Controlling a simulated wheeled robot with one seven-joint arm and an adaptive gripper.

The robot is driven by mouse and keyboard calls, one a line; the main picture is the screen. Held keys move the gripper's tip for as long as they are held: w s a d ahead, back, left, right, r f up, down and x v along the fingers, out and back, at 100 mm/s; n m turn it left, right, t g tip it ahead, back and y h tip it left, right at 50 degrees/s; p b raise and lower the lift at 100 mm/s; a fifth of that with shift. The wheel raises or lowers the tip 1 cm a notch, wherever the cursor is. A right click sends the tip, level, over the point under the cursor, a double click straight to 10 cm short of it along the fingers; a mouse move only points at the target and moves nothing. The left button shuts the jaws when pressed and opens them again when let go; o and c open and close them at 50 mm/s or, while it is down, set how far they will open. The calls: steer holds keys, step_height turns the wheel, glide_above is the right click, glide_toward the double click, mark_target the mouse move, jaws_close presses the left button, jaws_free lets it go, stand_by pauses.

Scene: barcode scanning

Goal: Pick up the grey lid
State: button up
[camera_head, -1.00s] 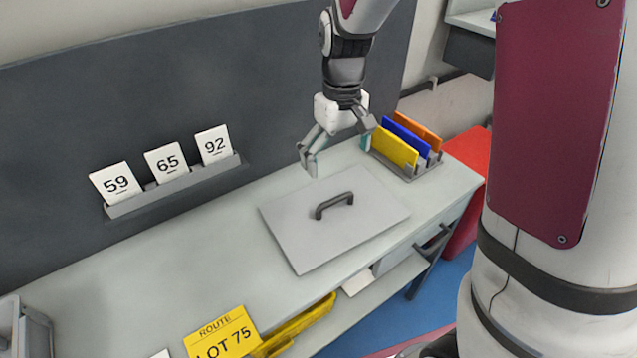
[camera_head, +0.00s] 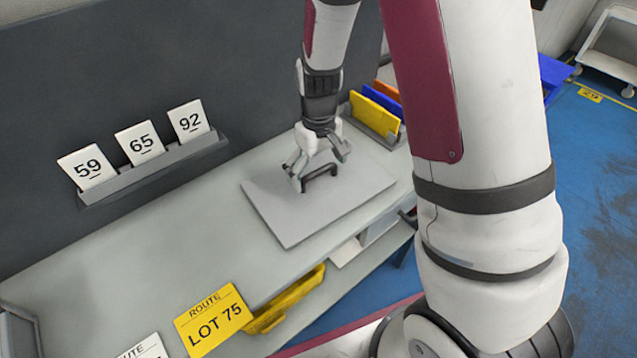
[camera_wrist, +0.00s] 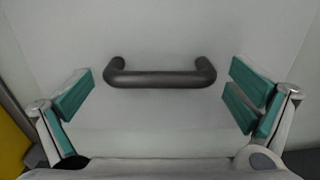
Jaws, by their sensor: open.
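The grey lid (camera_head: 300,222) is a flat square plate lying on the workbench, with a dark arched handle (camera_head: 320,172) in its middle. In the wrist view the handle (camera_wrist: 160,75) runs left to right across the upper middle of the lid (camera_wrist: 160,120). My gripper (camera_head: 318,180) is low over the lid, close to the handle. In the wrist view its teal-padded fingers (camera_wrist: 162,98) are wide apart, one beyond each end of the handle. They hold nothing, and neither appears to touch the handle.
A rack with yellow, blue and orange cards (camera_head: 374,112) stands behind the lid at the right. A wall ledge holds number cards (camera_head: 142,143). A yellow LOT 75 sign (camera_head: 213,320) hangs at the front edge. The bench (camera_head: 150,232) left of the lid is clear.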

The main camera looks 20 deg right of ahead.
steer(key=shift+f, duration=0.7)
steer(key=c, duration=1.2)
steer(key=shift+o, duration=0.2)
steer(key=shift+r, duration=0.1)
